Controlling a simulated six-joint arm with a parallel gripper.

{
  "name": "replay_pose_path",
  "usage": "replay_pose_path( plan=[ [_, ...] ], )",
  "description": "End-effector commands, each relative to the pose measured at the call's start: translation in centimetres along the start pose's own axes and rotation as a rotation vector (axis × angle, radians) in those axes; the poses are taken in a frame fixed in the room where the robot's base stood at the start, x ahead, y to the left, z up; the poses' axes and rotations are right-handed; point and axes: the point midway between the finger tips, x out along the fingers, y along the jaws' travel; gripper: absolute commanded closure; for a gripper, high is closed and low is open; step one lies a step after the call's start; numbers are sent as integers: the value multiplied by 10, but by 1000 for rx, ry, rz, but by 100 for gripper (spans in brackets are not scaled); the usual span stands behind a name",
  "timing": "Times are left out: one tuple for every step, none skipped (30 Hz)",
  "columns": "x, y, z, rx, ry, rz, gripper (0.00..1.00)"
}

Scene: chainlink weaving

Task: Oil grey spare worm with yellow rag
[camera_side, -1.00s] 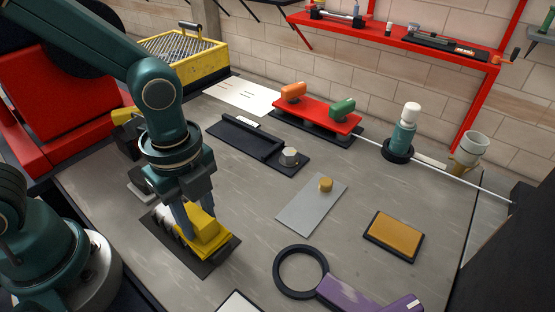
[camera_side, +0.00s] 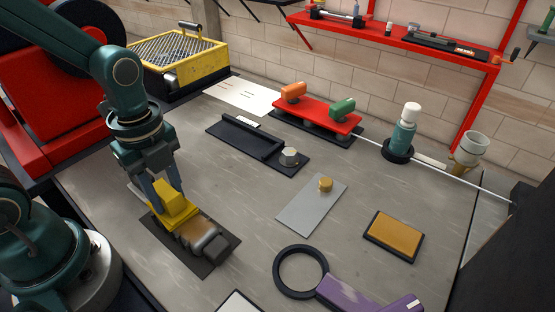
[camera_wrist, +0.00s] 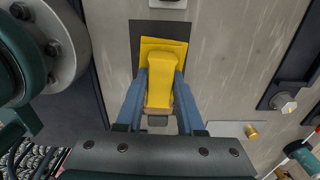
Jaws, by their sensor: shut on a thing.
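My gripper (camera_side: 168,192) is shut on the yellow rag (camera_side: 175,206), a block-like piece with a raised grip. The rag rests on or just over the far-left part of the grey spare worm (camera_side: 203,238), which lies on a dark mat (camera_side: 222,262). The near-right part of the worm is uncovered and looks brownish and shiny in places. In the wrist view the rag (camera_wrist: 160,75) sits between my two blue-grey fingers (camera_wrist: 160,92) and hides nearly all of the worm. I cannot tell whether rag and worm touch.
An amber pad in a black frame (camera_side: 393,236), a grey plate with a brass knob (camera_side: 311,205) and a purple-handled magnifier (camera_side: 300,270) lie to the right. A black rail (camera_side: 245,140) and a red fixture (camera_side: 315,115) stand farther back. Bare bench separates the mat and plate.

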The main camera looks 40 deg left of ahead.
Motion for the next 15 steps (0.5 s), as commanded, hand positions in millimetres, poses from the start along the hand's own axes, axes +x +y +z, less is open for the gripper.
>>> replay_pose_path(
  plan=[
    [0,0,5,-6,0,1,100],
    [0,0,8,-6,0,1,100],
    [1,0,12,-6,0,1,100],
    [1,1,14,-6,0,1,100],
    [1,1,17,-6,0,1,100],
    [1,1,21,-7,0,1,100],
    [1,1,23,-6,0,1,100],
    [1,2,26,-7,0,0,100],
    [2,2,30,-6,0,0,100],
    [1,2,32,-5,0,-1,100],
    [-2,1,30,-1,-1,-2,100],
    [-8,0,30,0,-2,-8,100],
    [-17,0,30,1,-4,-13,100],
    [-24,0,30,1,-4,-14,100],
    [-27,1,30,1,-2,-7,100]
  ],
)
